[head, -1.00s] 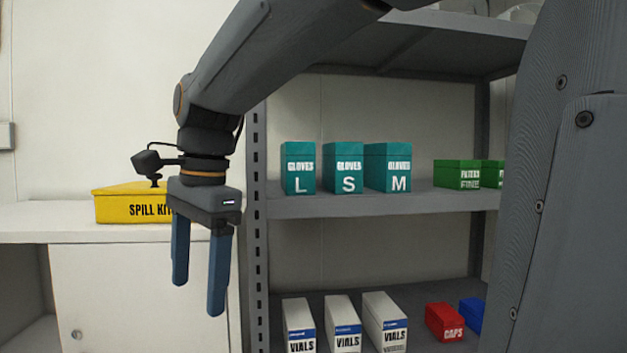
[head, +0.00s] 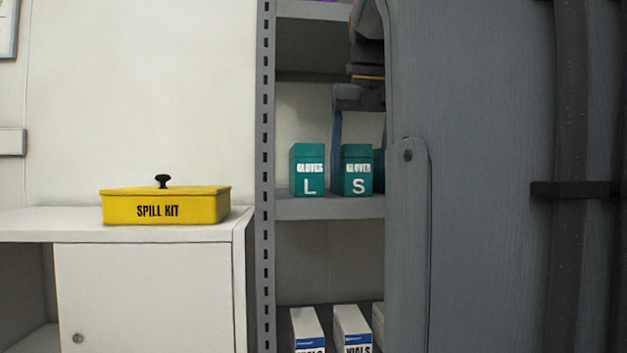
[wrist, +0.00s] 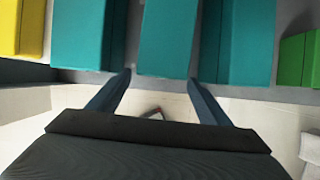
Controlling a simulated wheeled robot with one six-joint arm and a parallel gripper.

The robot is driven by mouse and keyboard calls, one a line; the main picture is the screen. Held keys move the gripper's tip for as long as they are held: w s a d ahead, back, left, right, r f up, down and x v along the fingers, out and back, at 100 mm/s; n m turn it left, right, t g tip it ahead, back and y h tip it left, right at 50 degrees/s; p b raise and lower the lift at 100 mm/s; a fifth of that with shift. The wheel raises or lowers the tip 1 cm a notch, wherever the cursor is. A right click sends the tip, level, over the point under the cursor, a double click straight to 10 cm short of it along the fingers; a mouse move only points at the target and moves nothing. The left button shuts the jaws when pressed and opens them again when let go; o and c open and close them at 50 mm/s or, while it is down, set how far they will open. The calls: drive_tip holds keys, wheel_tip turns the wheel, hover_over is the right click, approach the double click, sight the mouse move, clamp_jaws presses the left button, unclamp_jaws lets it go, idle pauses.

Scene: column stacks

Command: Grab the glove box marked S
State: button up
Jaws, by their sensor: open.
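The teal glove box marked S (head: 357,171) stands upright on the middle shelf in the head view, just right of the teal box marked L (head: 309,171). A third teal box (head: 379,170) shows only as a sliver, mostly hidden by my arm. In the wrist view my gripper (wrist: 159,77) is open and empty. Its fingertips are near the lower edge of the middle teal box (wrist: 166,40), one toward each side; its label is not visible there. In the head view, one finger shows above the gap between L and S; the other is hard to make out.
Teal boxes stand close on both sides in the wrist view, with narrow gaps. A green box (wrist: 296,58) is farther right. A yellow spill kit (head: 166,207) sits on the white cabinet (head: 150,290). White vials boxes (head: 307,328) stand on the lower shelf.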

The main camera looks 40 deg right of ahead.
drive_tip(key=w+d, duration=0.2)
drive_tip(key=w, duration=0.1)
drive_tip(key=w+d+b, duration=0.1)
drive_tip(key=w+d, duration=0.1)
drive_tip(key=w, duration=0.1)
drive_tip(key=w+d, duration=0.2)
drive_tip(key=w, duration=0.2)
drive_tip(key=shift+d+f, duration=0.1)
drive_tip(key=shift+d, duration=0.2)
drive_tip(key=shift+w+f, duration=0.1)
drive_tip(key=shift+f, duration=0.4)
drive_tip(key=c, duration=1.5)
drive_tip(key=shift+r+p, duration=0.45)
drive_tip(key=shift+p, duration=0.15)
